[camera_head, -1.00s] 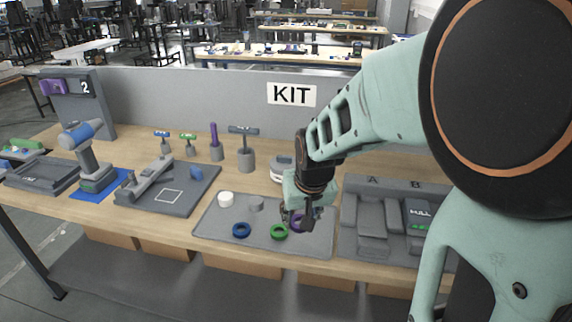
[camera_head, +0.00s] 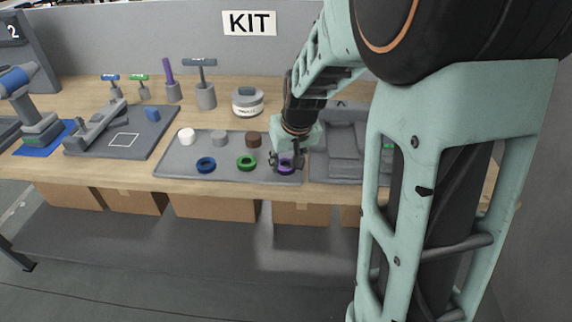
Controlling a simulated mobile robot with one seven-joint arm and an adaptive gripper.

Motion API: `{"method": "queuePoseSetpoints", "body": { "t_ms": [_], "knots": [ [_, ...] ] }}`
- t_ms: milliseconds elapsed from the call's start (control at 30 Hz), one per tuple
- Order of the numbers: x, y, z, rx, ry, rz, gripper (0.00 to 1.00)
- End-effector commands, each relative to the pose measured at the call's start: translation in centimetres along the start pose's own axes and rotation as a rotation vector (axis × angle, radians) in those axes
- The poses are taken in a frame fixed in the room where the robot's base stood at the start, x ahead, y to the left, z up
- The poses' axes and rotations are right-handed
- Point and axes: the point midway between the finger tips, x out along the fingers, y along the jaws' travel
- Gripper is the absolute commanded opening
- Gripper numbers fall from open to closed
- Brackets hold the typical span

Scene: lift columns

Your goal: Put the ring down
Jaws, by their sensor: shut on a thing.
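A purple ring (camera_head: 286,167) is at the right end of the grey tray (camera_head: 228,176). My gripper (camera_head: 286,162) is shut on the purple ring, low over the tray. Its fingers partly cover the ring, and I cannot tell whether the ring touches the tray. A green ring (camera_head: 246,162) and a blue ring (camera_head: 206,165) lie flat on the tray to the left.
A white cylinder (camera_head: 187,136), a grey cylinder (camera_head: 219,138) and a brown cylinder (camera_head: 253,139) stand along the tray's back. A round grey-white container (camera_head: 248,103) stands behind. A grey organizer (camera_head: 335,165) is close on the right. The bench's front edge is near.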

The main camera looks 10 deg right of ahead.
Motion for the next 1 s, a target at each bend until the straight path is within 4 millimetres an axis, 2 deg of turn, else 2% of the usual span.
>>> {"method": "queuePoseSetpoints", "body": {
  "t_ms": [300,333,367,767,1000],
  "knots": [
    [0.4,0.0,0.1,0.001,0.001,0.000,0.05],
    [0.2,0.0,0.1,0.001,0.000,0.000,0.37],
    [0.2,0.0,0.1,0.001,0.000,0.000,0.41],
    [-0.4,0.0,-0.2,0.001,0.000,0.000,0.41],
    [-4.4,0.0,-0.4,0.001,0.002,0.000,0.41]
  ]
}}
